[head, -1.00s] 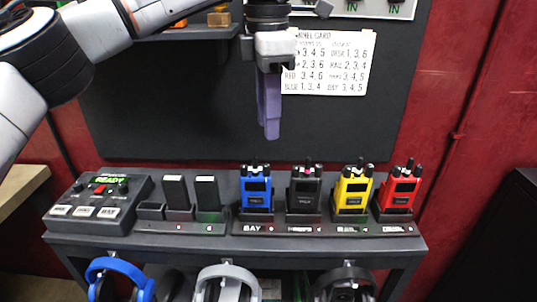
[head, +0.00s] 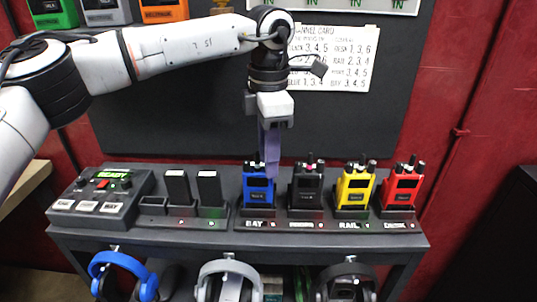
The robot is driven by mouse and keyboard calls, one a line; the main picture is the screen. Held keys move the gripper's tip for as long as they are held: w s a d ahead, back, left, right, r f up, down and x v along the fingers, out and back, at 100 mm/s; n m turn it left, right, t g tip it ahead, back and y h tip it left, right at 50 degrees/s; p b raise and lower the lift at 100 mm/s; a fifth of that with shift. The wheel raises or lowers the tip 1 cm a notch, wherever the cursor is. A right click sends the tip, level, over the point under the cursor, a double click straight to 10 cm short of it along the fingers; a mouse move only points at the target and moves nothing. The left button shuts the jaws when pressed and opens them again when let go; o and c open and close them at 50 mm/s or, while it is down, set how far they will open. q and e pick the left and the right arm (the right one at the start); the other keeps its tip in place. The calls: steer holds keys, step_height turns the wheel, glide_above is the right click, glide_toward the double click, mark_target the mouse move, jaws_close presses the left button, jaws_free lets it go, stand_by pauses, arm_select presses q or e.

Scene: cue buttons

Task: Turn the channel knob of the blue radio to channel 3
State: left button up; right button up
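The blue radio (head: 257,193) stands upright in the BAY slot of the charger rack. Its antenna and part of its top show. My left gripper (head: 271,172) points straight down, and its purple fingers reach the right side of the blue radio's top. They hide the top-right part, where a knob could be, and I cannot tell whether they touch it. The fingers overlap from this angle, so their opening does not show. The radio's channel reading is too small to read. My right gripper is not in view.
A black radio (head: 306,188) stands close to the right of the blue one, then a yellow radio (head: 355,188) and a red radio (head: 402,186). Batteries (head: 209,187) stand at the left, beside a console (head: 100,192). A channel card (head: 345,62) hangs behind, partly covered by my arm.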

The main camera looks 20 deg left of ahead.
arm_select(q)
jaws_close()
steer(key=shift+m+p, duration=0.35)
steer(key=shift+m, duration=0.15)
steer(key=shift+r+m+p, duration=0.1)
steer(key=shift+m+p, duration=0.3)
steer(key=shift+m, duration=0.4)
steer(key=shift+m+p, duration=0.6)
steer(key=shift+m, duration=1.2)
jaws_free()
